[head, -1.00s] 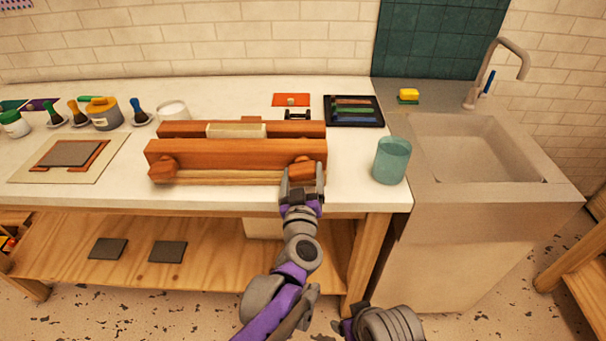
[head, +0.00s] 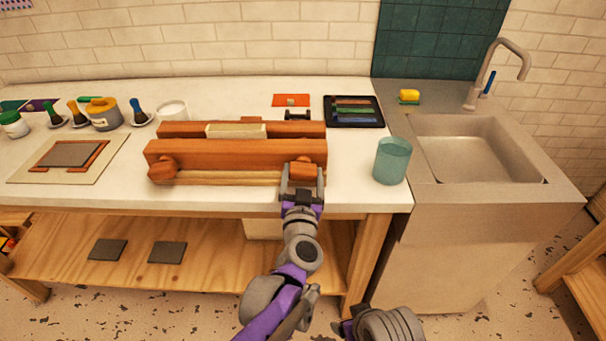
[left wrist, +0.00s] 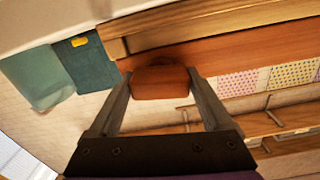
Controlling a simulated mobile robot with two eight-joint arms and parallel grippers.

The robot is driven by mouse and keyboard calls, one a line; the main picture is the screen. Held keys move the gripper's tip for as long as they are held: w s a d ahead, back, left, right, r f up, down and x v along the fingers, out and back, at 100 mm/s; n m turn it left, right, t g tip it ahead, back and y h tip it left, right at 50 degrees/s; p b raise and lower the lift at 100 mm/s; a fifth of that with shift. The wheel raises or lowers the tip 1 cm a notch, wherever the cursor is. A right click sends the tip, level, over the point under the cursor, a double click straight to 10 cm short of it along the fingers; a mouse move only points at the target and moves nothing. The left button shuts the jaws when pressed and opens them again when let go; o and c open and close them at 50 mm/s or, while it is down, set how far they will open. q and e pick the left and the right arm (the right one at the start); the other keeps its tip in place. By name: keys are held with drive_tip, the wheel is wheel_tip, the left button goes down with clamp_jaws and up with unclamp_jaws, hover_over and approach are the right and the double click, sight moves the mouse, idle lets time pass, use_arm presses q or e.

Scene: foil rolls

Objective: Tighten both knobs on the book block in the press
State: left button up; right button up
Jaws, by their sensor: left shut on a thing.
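The wooden press (head: 215,153) stands near the front edge of the workbench. The cream book block (head: 236,130) sits between its two reddish-brown beams. The left knob (head: 163,167) is on the front beam's left end, with nothing touching it. My left gripper (head: 302,172) is at the front beam's right end, shut on the right knob.
A teal cup (head: 392,160) stands right of the press, near the sink (head: 480,150). A board with a grey sheet (head: 70,153), brushes and pots are on the left. The bench between press and cup is clear.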

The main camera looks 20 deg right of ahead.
use_arm(q)
drive_tip(key=o, duration=1.2)
drive_tip(key=shift+s+a, duration=0.1)
drive_tip(key=shift+a, duration=0.05)
drive_tip(key=shift+c, duration=0.2)
drive_tip(key=shift+s, duration=0.1)
drive_tip(key=v, duration=1)
drive_tip(key=shift+s+a, duration=0.15)
drive_tip(key=shift+s, duration=0.15)
drive_tip(key=shift+r, duration=0.1)
